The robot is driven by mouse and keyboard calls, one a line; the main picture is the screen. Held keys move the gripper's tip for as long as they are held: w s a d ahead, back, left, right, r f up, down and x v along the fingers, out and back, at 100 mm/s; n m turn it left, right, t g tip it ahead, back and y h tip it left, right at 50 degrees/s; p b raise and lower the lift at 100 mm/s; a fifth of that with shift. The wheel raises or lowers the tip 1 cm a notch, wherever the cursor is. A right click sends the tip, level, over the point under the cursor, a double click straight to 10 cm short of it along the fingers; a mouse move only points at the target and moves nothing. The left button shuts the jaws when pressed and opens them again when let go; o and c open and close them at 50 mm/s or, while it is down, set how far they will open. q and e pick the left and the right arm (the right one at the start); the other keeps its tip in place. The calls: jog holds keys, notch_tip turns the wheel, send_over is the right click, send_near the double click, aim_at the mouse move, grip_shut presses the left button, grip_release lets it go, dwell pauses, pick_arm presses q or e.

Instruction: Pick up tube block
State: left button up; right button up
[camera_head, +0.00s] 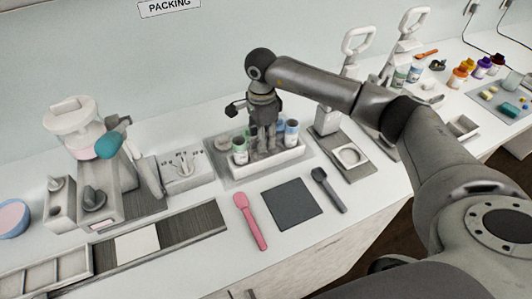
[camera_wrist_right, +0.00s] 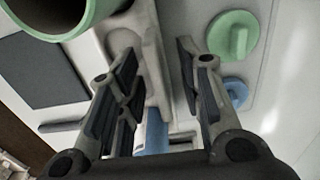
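The tube block (camera_head: 278,166) is a long pale holder on a grey mat at the middle of the counter. It carries a green-labelled tube (camera_head: 240,151) at its left end and a blue-labelled tube (camera_head: 291,132) towards its right. My right gripper (camera_head: 265,146) points down over its middle, hiding part of it. In the right wrist view the gripper (camera_wrist_right: 160,62) is open, with its fingers spread either side of a pale part of the block (camera_wrist_right: 152,45). Contact cannot be told. My left gripper is not in view.
In front lie a pink spatula (camera_head: 249,221), a dark square mat (camera_head: 291,203) and a dark spatula (camera_head: 328,190). A mill (camera_head: 95,165) stands left. A white press (camera_head: 328,120) stands right. In the wrist view, green (camera_wrist_right: 233,37) and blue (camera_wrist_right: 235,91) lids lie beside the block.

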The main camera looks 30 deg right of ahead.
aim_at(265, 155)
grip_shut()
jog(key=shift+r, duration=0.15)
dwell(0.4)
jog(key=shift+r+b, duration=0.6)
jog(key=shift+r, duration=0.1)
jog(key=s+a+r+b, duration=0.4)
jog(key=s+r, duration=0.7)
jog(key=s, duration=0.2)
jog(key=shift+s+a+r+b, duration=0.15)
jog(key=shift+r+b, duration=0.1)
jog(key=shift+b, duration=0.1)
